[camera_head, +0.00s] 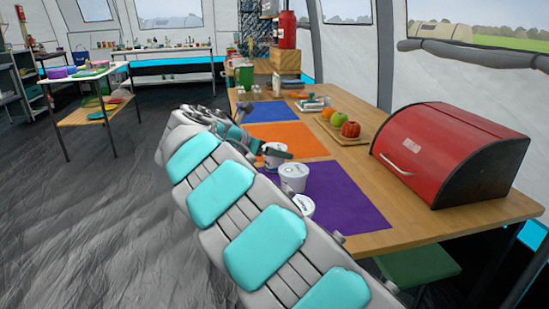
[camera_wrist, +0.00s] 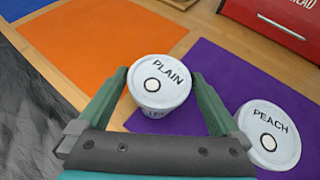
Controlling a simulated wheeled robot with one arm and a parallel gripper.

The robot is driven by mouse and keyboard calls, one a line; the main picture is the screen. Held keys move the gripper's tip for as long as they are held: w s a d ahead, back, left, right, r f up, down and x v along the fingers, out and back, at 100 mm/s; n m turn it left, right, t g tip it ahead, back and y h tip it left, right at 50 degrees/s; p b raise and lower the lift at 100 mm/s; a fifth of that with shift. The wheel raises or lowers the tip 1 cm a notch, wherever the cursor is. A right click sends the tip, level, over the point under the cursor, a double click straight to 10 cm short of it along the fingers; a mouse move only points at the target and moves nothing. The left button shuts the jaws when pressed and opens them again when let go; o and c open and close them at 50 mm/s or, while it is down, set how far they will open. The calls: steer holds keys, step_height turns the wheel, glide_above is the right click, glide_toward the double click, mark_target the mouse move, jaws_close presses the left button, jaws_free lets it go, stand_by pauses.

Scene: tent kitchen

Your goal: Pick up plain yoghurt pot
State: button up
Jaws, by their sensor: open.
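The plain yoghurt pot (camera_wrist: 160,82) is a white tub whose lid reads PLAIN. It stands upright at the edge of the purple mat (camera_wrist: 215,65), near the orange mat (camera_wrist: 85,40). My gripper (camera_wrist: 160,76) is open, with one green finger on each side of the pot; I cannot tell whether they touch it. In the head view the plain pot (camera_head: 274,158) is partly hidden by my gripper (camera_head: 265,149). A similar pot marked PEACH (camera_wrist: 270,133) stands just right of my right finger in the wrist view; it also shows in the head view (camera_head: 293,178).
A third white pot (camera_head: 304,204) is partly hidden behind my arm. A red bread box (camera_head: 450,150) stands at the table's right. A board with apples (camera_head: 340,128) lies behind the mats. The purple mat (camera_head: 345,195) has free room on its right.

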steer(key=shift+w+d+f, duration=0.15)
steer(key=shift+w+d, duration=0.05)
steer(key=shift+w, duration=0.1)
steer(key=c, duration=1.2)
